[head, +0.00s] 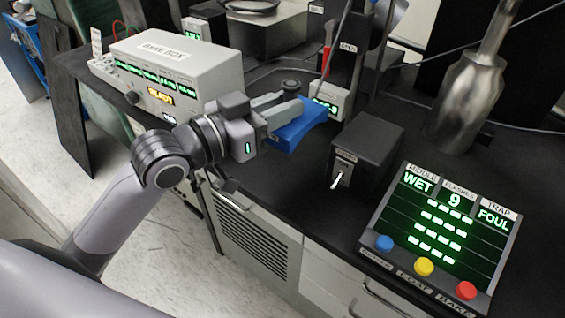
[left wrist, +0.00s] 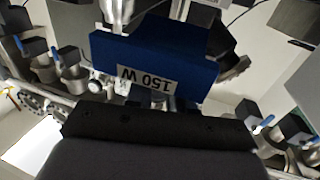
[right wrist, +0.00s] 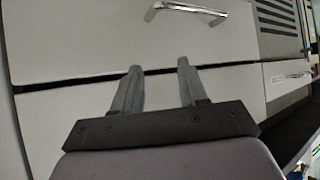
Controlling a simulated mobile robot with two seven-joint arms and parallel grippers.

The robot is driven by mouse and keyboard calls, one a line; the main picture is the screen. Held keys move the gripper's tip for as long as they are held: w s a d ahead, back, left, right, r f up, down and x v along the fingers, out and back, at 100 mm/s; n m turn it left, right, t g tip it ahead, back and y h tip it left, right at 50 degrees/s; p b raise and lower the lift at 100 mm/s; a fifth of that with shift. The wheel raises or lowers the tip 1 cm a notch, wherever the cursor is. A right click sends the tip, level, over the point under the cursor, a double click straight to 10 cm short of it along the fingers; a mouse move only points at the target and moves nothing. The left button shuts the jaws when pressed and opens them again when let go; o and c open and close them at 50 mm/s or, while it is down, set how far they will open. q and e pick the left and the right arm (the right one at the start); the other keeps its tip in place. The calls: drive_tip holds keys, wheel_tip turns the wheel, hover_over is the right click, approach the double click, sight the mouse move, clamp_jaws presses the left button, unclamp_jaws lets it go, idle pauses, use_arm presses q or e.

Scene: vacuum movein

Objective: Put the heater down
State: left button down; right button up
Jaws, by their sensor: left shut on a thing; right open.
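The heater is a blue block (head: 300,130), held by my left gripper (head: 287,104) over the black bench top, left of the black switch box. In the left wrist view the blue heater (left wrist: 190,58) fills the upper middle and carries a "150 W" label. My left fingers are shut on it. I cannot tell whether its underside touches the bench. My right gripper (right wrist: 158,75) is open and empty, in front of white drawer fronts; it is not in the head view.
A "BAKE BOX" unit (head: 170,65) stands at the left of the bench. A black switch box (head: 367,155) and a console (head: 440,230) with green displays and three coloured buttons stand to the right. A metal vessel (head: 468,100) is behind. Bare bench (head: 300,185) lies in front of the heater.

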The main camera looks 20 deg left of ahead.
use_arm(q)
wheel_tip(320, 180, down, 6)
drive_tip(key=shift+f+b, duration=0.25)
drive_tip(key=shift+b, duration=0.25)
drive_tip(key=shift+f+b, duration=0.45)
drive_tip(key=shift+f, duration=1.7)
drive_tip(key=shift+f, duration=0.15)
drive_tip(key=c, duration=1)
unclamp_jaws()
